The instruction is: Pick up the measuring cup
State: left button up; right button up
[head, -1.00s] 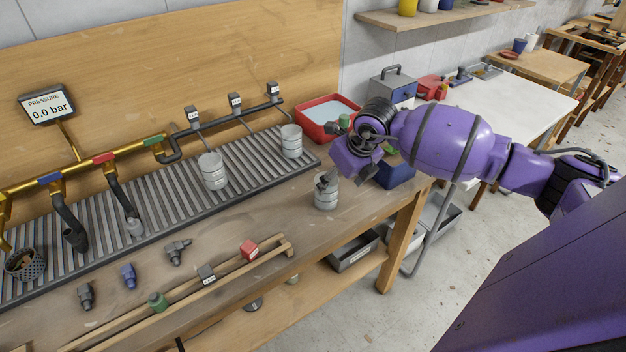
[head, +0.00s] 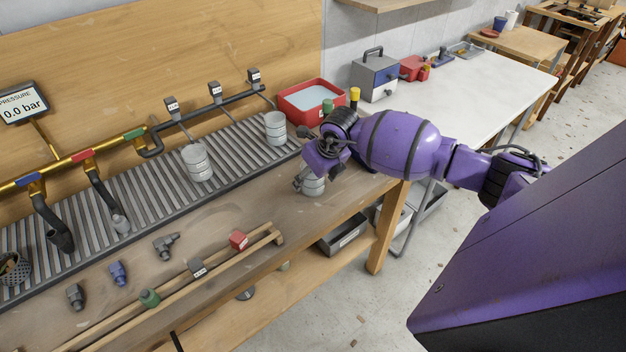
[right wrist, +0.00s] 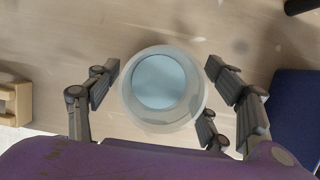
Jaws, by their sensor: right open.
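A grey ringed measuring cup (head: 314,187) stands upright on the wooden workbench near its front right edge. In the right wrist view the cup (right wrist: 163,82) is seen from above, with pale blue inside its round rim. My right gripper (head: 308,177) is open at the cup, its palm above it. In the right wrist view the fingers of the gripper (right wrist: 163,76) are on both sides of the cup, with a visible gap on each side. In the head view the arm hides the cup's upper part. My left gripper is not in view.
Two similar cups stand on the slatted grating, one in the middle (head: 197,163) and one farther right (head: 275,128). A red tray (head: 311,101) lies behind my gripper. Pipe fittings lie at left.

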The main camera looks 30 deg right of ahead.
jog(key=c, duration=1.2)
jog(key=shift+c, duration=0.6)
jog(key=shift+r, duration=0.2)
